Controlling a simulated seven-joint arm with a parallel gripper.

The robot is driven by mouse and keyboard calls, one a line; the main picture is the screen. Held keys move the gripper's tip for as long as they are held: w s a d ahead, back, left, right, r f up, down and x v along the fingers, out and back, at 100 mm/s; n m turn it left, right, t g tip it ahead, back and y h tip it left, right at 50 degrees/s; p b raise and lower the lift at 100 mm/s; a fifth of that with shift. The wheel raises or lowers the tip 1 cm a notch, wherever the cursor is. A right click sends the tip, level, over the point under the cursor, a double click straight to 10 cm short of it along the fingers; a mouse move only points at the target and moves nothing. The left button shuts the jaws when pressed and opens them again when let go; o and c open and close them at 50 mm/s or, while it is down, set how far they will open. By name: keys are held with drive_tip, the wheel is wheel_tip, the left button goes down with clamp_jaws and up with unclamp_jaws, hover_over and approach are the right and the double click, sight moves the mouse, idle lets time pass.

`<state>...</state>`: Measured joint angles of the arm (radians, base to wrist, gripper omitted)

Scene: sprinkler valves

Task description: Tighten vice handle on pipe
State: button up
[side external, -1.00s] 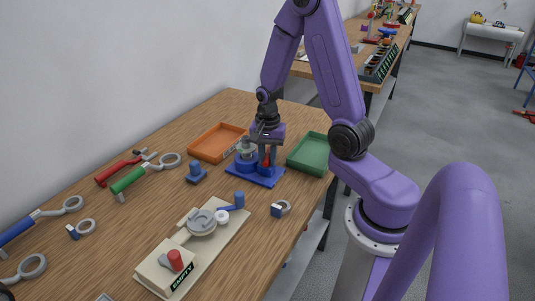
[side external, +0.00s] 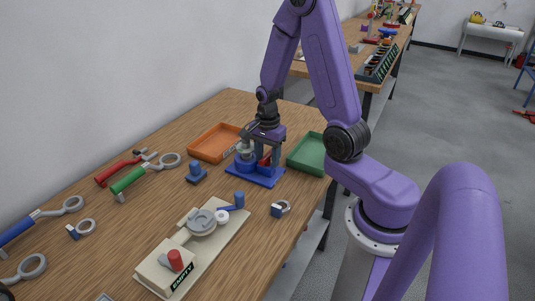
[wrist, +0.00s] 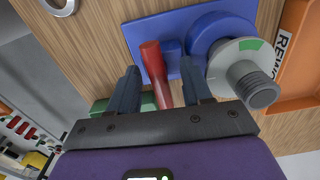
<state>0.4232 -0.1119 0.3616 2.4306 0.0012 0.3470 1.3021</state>
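The blue vice (side external: 257,176) stands on its flat blue base between two trays. It also shows in the wrist view (wrist: 205,35), with a grey threaded pipe (wrist: 258,88) bearing a green mark in its round body. The red vice handle (wrist: 154,65) sticks up from a blue block beside that body. My gripper (wrist: 160,82) is open, pointing down, with one dark blue finger on each side of the handle and visible gaps. In the side view my gripper (side external: 269,152) is over the vice and partly hides the handle (side external: 265,159).
An orange tray (side external: 191,153) is behind the vice and a green tray (side external: 292,165) is to its right. A small blue block (side external: 196,173) stands to the left. Tools, including a green-handled wrench (side external: 128,181), lie further left.

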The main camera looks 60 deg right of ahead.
sight(266, 155)
idle(0.3)
drive_tip(key=shift+r, duration=2.95)
drive_tip(key=shift+a+r, duration=0.1)
drive_tip(key=shift+a, duration=0.15)
drive_tip(key=s+a+r+n, duration=0.2)
drive_tip(key=s+a+n, duration=0.1)
drive_tip(key=a+n, duration=0.4)
drive_tip(key=s+a+r+n, duration=0.2)
drive_tip(key=a+n, duration=0.4)
drive_tip(key=n, duration=0.2)
drive_tip(key=s+a+r+n, duration=0.1)
drive_tip(key=s+a+n, duration=0.1)
drive_tip(key=s+n, duration=0.5)
drive_tip(key=s+a+r+n, duration=0.2)
drive_tip(key=s+n, duration=0.5)
drive_tip(key=n, duration=0.2)
drive_tip(key=shift+s+a, duration=0.15)
drive_tip(key=shift+a, duration=0.25)
